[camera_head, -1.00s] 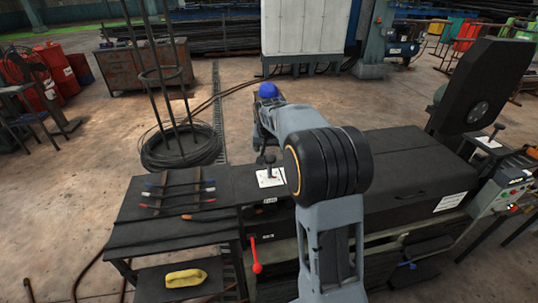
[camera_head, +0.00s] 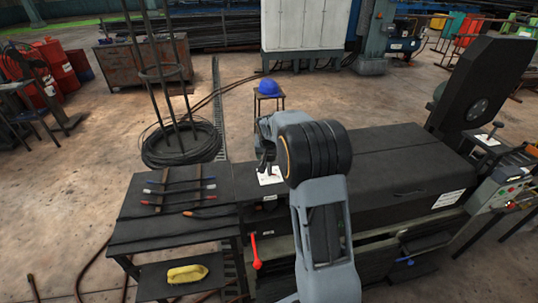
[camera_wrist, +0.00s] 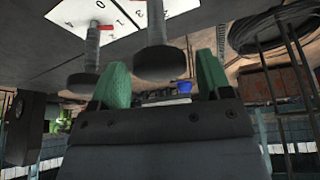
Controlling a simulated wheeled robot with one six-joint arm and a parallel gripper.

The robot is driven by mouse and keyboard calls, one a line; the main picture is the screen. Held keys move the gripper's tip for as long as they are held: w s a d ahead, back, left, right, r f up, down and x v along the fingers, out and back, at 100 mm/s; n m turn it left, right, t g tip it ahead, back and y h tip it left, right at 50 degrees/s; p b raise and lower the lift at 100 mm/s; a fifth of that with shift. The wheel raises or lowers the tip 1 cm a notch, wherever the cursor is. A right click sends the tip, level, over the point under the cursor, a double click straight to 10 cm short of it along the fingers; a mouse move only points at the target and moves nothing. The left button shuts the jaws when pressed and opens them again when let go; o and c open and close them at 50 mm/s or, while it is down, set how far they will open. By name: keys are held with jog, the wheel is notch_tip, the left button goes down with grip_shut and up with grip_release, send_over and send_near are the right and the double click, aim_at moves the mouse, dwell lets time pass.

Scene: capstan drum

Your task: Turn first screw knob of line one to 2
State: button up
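In the wrist view, my gripper (camera_wrist: 161,70) shows two green fingers spread apart. A dark screw knob (camera_wrist: 158,62) with a round end and a thin stem appears between the fingertips; I cannot tell whether it touches them. A second, similar knob (camera_wrist: 84,80) appears to the left, outside the left finger. Behind them is a white dial plate (camera_wrist: 97,12) with printed numbers, including a 2, and red marks. In the head view, the white plate (camera_head: 271,178) lies on the dark bench beside my wrist. My fingers are hidden there, and the knobs' settings are unclear.
A dark table (camera_head: 150,229) with several coloured-tip rods stands left of the machine. A blue helmet (camera_head: 269,86) rests on a small stand behind. Another white plate with a lever (camera_head: 489,139) is at right.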

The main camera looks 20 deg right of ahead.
jog(key=c, duration=0.7)
